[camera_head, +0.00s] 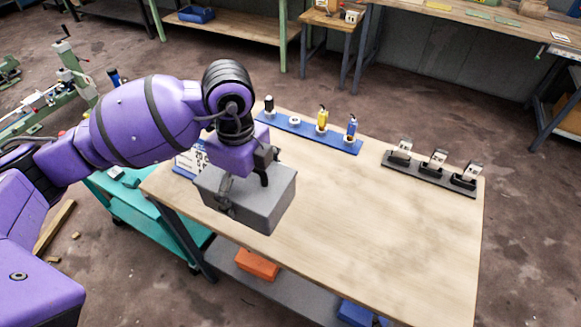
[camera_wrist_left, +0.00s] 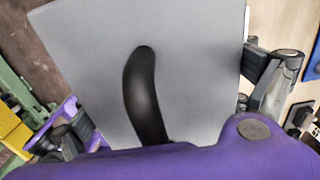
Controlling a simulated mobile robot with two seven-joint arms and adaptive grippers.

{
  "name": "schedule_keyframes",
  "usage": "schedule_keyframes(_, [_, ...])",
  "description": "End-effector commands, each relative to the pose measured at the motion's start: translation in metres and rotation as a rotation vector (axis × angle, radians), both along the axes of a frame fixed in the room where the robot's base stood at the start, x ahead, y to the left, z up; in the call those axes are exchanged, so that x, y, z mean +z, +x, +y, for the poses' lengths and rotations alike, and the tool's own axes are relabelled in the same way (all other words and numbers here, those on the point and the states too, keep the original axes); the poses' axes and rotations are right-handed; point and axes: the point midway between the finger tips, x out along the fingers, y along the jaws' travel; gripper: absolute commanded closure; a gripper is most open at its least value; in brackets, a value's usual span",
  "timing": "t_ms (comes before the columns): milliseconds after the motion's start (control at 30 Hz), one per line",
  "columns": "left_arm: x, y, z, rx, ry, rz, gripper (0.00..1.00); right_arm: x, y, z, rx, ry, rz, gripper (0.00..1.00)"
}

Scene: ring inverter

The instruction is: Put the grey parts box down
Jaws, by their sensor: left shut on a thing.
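The grey parts box (camera_head: 262,205) is a plain grey block with a flat top, in the head view at the left front of the wooden table (camera_head: 370,230). My left gripper (camera_head: 245,188) comes down on it from above and is shut on it, with a finger on either side. The box is over the table's left front edge; I cannot tell whether it touches the tabletop. In the left wrist view the box's grey top (camera_wrist_left: 195,65) fills the middle, with a curved black handle or strip (camera_wrist_left: 145,95) across it. My right gripper is not in view.
A blue rack (camera_head: 307,132) with several small parts stands at the table's back left. A dark strip (camera_head: 430,175) with three small devices stands at the back right. The table's middle and front right are clear. A teal cart (camera_head: 150,215) stands at the left.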

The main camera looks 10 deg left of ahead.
Motion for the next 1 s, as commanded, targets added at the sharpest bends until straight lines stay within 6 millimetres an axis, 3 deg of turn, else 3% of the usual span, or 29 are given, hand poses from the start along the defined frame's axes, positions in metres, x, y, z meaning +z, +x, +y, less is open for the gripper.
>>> schedule_keyframes(133, [-0.014,0.032,0.003,0.004,-0.001,-0.001,0.68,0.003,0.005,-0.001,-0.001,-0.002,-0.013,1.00])
schedule_keyframes(400, [-0.054,0.063,0.007,0.001,0.000,-0.001,0.68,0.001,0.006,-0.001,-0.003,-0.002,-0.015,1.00])
schedule_keyframes(733, [-0.068,0.077,0.008,0.001,-0.001,-0.004,0.68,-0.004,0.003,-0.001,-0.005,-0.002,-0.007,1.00])
schedule_keyframes(1000, [-0.100,0.078,0.008,0.000,-0.001,-0.003,0.68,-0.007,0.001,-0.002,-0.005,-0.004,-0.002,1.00])
